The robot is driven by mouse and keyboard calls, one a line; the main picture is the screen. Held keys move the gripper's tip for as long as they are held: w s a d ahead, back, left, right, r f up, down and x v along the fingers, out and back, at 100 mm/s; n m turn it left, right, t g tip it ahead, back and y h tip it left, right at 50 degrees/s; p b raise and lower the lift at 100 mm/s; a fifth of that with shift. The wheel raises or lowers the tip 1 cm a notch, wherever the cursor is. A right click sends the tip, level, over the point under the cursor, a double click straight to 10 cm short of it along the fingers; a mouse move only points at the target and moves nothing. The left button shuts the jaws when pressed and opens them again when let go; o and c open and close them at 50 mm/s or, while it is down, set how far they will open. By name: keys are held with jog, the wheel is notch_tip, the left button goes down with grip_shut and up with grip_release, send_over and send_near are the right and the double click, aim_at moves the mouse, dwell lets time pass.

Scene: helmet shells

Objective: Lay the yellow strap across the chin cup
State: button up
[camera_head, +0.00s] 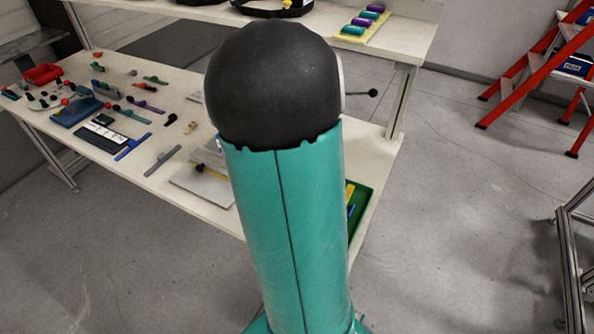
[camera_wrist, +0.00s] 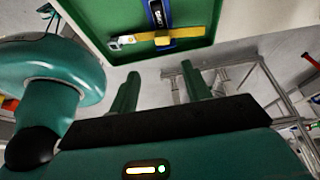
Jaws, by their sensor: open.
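A yellow strap (camera_wrist: 190,33) with a pale buckle-like end at its left lies in a green tray (camera_wrist: 118,55) in the wrist view. It crosses a blue strap (camera_wrist: 157,14) with white lettering. In the head view a yellow piece (camera_head: 350,190) shows at the tray's edge, partly hidden by my arm. My gripper (camera_wrist: 160,82) is open and empty, its two green fingers apart, below the tray's near edge in the picture. My arm hides the gripper in the head view. I cannot pick out the chin cup with certainty.
The white bench (camera_head: 155,185) holds many small parts, a red bin (camera_head: 43,74) and a grey plate (camera_head: 205,185) bearing a small black-and-yellow piece. A raised shelf (camera_head: 410,35) stands behind. A red ladder (camera_head: 530,65) is at right.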

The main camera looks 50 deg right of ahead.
jog(key=w+a+r+n+t, duration=0.3)
jog(key=w+a+n, duration=0.1)
jog(key=a+n, duration=0.35)
jog(key=w+a+r+n+t, duration=0.2)
jog(key=w+a+r+n, duration=0.15)
jog(key=a+n, duration=0.45)
jog(key=a+r+n+t, duration=0.2)
jog(key=a+r+n, duration=0.1)
jog(key=a+n, duration=0.6)
jog(key=s+a+r+n+t, duration=0.1)
jog(key=a+r+n+t, duration=0.2)
jog(key=a+n, duration=0.6)
jog(key=shift+s+a+n+y, duration=0.3)
jog(key=shift+a+n, duration=0.05)
jog(key=shift+a, duration=0.6)
jog(key=shift+c, duration=1.3)
jog(key=shift+s, duration=0.1)
